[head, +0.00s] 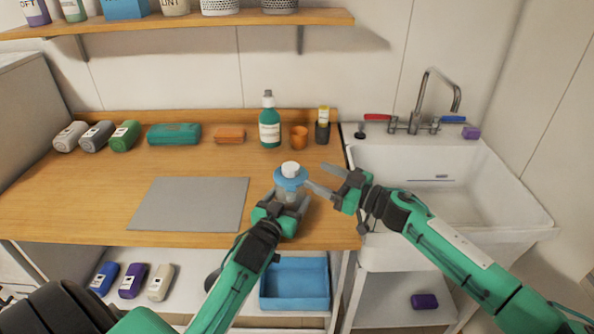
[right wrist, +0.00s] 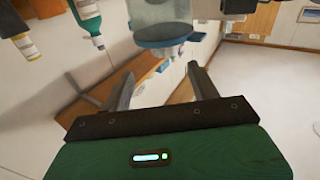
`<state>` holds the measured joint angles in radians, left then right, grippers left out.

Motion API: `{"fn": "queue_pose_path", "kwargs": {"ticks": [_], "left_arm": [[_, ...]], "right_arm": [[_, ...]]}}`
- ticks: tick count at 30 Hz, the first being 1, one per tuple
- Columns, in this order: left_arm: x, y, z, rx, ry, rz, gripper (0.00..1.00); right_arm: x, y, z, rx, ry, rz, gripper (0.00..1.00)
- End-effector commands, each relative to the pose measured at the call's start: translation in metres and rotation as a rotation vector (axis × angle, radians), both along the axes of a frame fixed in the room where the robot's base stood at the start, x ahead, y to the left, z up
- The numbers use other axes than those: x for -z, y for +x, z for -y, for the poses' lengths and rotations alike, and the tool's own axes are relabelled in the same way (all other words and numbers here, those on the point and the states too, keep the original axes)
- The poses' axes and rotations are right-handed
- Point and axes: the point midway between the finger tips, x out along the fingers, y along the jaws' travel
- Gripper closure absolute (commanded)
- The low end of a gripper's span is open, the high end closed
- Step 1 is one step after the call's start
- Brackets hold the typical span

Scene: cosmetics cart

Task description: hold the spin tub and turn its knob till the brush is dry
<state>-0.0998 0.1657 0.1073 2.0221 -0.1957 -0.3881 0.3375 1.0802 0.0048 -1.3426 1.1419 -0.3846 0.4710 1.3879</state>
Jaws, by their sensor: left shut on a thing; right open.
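The spin tub (head: 291,190) is a clear tub with a blue lid and a white knob (head: 290,169) on top. It stands upright near the counter's front edge. My left gripper (head: 284,204) is shut on the tub from the front. My right gripper (head: 315,175) is open and empty just right of the lid, its fingers pointing towards it. In the right wrist view, the tub (right wrist: 165,12) and blue lid (right wrist: 163,42) appear upside down beyond the open fingers (right wrist: 160,72). I cannot make out the brush; the tub's inside is not clear.
A green bottle (head: 270,128), an orange cup (head: 299,136) and a dark holder (head: 322,133) stand behind the tub. A grey mat (head: 190,204) lies to the left. The sink (head: 440,190) is on the right. A blue bin (head: 295,285) sits below the counter.

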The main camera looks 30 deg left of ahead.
Motion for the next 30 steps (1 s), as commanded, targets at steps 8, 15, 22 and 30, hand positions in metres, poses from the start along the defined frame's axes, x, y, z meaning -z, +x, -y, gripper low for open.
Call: {"fn": "queue_pose_path", "kwargs": {"ticks": [8, 15, 22, 30], "left_arm": [[-0.001, 0.0, 0.0, 0.0, 0.0, 0.001, 0.56], [-0.001, 0.0, 0.0, 0.0, 0.0, 0.001, 0.56], [-0.001, 0.0, 0.0, 0.0, 0.0, 0.002, 0.56], [-0.001, 0.0, 0.0, 0.0, 0.0, 0.002, 0.56]], "right_arm": [[-0.003, -0.031, -0.003, 0.222, 0.017, -0.005, 0.39], [-0.002, -0.058, 0.01, 0.4, -0.004, -0.031, 0.39], [-0.001, -0.074, 0.023, 0.502, -0.032, -0.052, 0.39], [-0.001, -0.07, 0.015, 0.528, -0.041, -0.054, 0.39]]}}
